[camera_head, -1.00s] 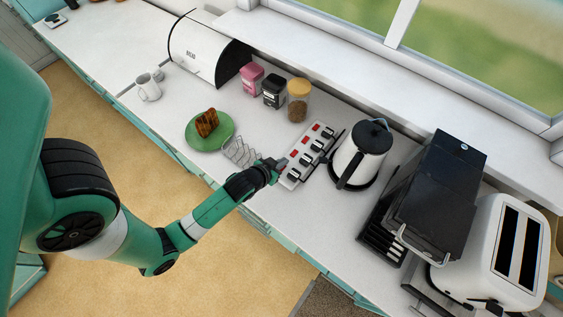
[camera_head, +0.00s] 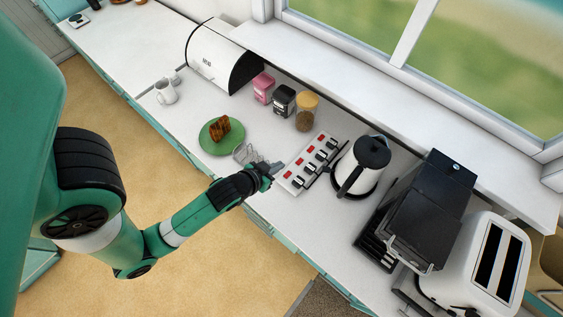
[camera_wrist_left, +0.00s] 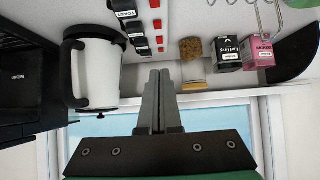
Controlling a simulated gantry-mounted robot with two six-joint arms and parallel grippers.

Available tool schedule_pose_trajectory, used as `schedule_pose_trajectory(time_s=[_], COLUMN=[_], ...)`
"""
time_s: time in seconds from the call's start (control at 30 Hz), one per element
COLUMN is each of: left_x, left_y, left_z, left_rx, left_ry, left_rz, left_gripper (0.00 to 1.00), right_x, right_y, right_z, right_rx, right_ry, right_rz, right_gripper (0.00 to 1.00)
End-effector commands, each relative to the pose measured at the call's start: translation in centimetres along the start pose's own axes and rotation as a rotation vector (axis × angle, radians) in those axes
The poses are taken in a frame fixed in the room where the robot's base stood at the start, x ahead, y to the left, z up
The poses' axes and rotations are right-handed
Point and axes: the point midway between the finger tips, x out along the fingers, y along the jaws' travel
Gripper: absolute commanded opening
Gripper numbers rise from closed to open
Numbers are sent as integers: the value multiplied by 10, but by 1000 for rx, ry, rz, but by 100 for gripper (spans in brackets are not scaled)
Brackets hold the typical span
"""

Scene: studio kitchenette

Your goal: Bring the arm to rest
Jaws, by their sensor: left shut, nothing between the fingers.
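My left gripper (camera_head: 275,167) is above the counter, between the wire toast rack and the switch strip. In the left wrist view its two fingers (camera_wrist_left: 159,78) are shut together with nothing between them. The left arm reaches in from the left side of the head view. My right gripper is not in view.
Near the gripper are a white switch strip (camera_head: 296,182), a wire toast rack (camera_head: 243,154) and a green plate (camera_head: 229,145) with toast. A kettle (camera_head: 360,170), a black machine (camera_head: 432,210) and a white toaster (camera_head: 483,262) stand to the right. Jars (camera_head: 306,113) stand behind.

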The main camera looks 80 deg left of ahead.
Motion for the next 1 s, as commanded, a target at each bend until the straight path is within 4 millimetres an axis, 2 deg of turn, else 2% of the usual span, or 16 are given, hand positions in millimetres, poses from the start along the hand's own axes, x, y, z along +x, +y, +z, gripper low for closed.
schedule_pose_trajectory(time_s=[0.57, 0.67, 0.77, 0.87, 0.9, 0.97, 1.0], left_x=[0, 0, 3, -2, -8, -22, -34], left_y=[0, 9, 30, 65, 81, 105, 121], left_z=[0, -11, -53, -122, -154, -200, -230], left_rx=[1, 9, 11, 0, -9, -26, -37], left_ry=[0, 21, 101, 235, 297, 389, 450], left_rz=[1, 21, 64, 135, 171, 228, 268], left_gripper=[0, 0, 0, 0, 0, 0, 0], right_x=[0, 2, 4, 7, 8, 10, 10], right_y=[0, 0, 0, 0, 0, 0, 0], right_z=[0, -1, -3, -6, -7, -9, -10], right_rx=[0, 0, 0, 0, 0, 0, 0], right_ry=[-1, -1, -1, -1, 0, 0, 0], right_rz=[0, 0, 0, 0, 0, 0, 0], right_gripper=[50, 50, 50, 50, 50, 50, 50])
